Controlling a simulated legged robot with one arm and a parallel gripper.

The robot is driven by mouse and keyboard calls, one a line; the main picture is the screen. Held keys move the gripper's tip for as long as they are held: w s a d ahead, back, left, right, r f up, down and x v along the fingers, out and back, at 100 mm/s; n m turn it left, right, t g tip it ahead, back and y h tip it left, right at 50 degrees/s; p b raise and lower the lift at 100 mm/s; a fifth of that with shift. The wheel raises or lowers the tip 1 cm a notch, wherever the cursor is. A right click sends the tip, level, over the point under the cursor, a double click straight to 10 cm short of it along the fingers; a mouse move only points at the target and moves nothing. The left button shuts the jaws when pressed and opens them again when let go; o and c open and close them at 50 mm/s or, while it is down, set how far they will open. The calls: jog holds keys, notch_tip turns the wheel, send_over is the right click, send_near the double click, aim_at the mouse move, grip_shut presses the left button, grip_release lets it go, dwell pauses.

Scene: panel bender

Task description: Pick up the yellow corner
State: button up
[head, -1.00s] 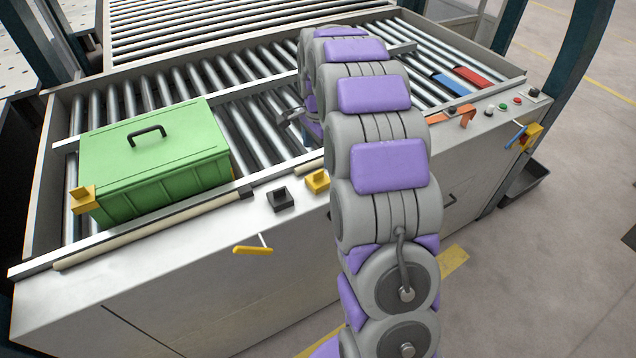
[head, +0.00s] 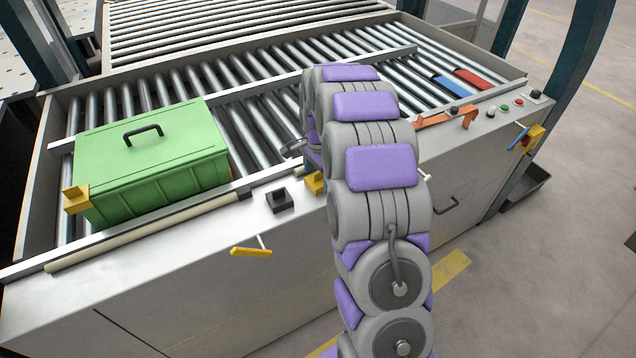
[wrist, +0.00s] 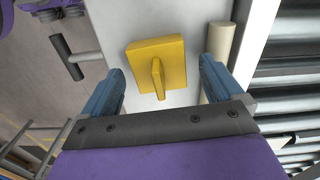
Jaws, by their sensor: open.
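The yellow corner (wrist: 170,50), a square plate with an upright fin, lies on the pale metal ledge in the wrist view. In the head view the yellow corner (head: 315,183) is partly hidden by my arm, on the ledge beside a black corner (head: 280,200). My gripper (wrist: 160,82) is open and empty. Its two blue fingers stand apart to the left and right of the yellow corner, and the fin points toward the gap between them. I cannot tell the height left above the ledge. In the head view my arm mostly hides the gripper.
A green lidded box (head: 155,165) sits on the rollers, with another yellow corner (head: 76,199) at its front left. A cream bar (wrist: 221,44) lies right of the yellow corner. A yellow handle (head: 250,252) sticks out from the machine front. Orange, blue and red pieces lie farther right.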

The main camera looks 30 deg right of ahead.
aim_at(319, 173)
jog(key=c, duration=1.1)
jog(key=shift+r, duration=0.1)
jog(key=shift+r+p, duration=0.65)
jog(key=shift+r, duration=1)
jog(key=shift+s+r, duration=0.15)
jog(key=shift+s, duration=0.05)
jog(key=s+a+p, duration=0.1)
jog(key=s, duration=0.4)
jog(key=s+a+r, duration=0.1)
jog(key=s, duration=0.4)
jog(key=s+a+p, duration=0.1)
jog(key=s, duration=0.4)
jog(key=shift+s+a+r+p, duration=0.1)
jog(key=shift+a+r+p, duration=0.05)
jog(key=shift+a+p, duration=0.25)
